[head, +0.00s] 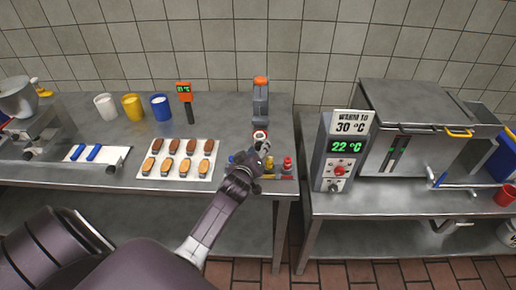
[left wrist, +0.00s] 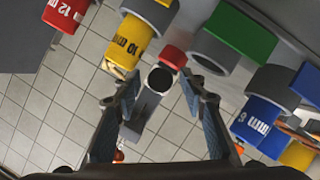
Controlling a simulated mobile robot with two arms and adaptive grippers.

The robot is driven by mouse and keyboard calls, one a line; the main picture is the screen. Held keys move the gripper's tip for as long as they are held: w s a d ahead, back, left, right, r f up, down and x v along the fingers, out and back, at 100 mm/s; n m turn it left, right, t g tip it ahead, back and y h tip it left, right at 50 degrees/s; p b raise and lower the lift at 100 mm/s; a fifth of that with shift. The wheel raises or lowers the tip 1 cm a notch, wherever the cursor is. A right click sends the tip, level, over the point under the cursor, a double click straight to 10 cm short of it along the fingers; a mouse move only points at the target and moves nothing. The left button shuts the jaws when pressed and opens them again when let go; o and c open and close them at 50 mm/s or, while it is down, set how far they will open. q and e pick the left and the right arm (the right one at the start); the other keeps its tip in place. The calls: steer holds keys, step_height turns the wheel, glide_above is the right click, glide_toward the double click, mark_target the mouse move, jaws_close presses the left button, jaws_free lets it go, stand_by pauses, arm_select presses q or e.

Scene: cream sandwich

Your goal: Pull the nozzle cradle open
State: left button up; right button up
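My left gripper (head: 259,150) is at the right end of the left table, by a grey stand (head: 260,105) with an orange top. In the left wrist view the gripper (left wrist: 155,92) has its fingers apart. A grey open-ended tube (left wrist: 158,80) with a red piece (left wrist: 173,57) at its rim shows between them; I cannot tell whether they touch it. This may be the nozzle cradle, but its hinge and hold are not clear. Around it are nozzles with coloured bands: red 12 mm (left wrist: 66,12), yellow 10 mm (left wrist: 128,42), blue (left wrist: 258,125) and green (left wrist: 240,28). My right gripper is not in view.
A tray (head: 145,184) of brown and golden pieces lies left of my gripper, with white (head: 105,106), yellow (head: 132,107) and blue (head: 160,107) cups behind. Across a narrow gap, a control box (head: 322,165) reading 22 °C stands beside a steel machine (head: 400,95).

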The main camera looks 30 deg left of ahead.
arm_select(q)
steer(key=v, duration=1.2)
stand_by(0.6)
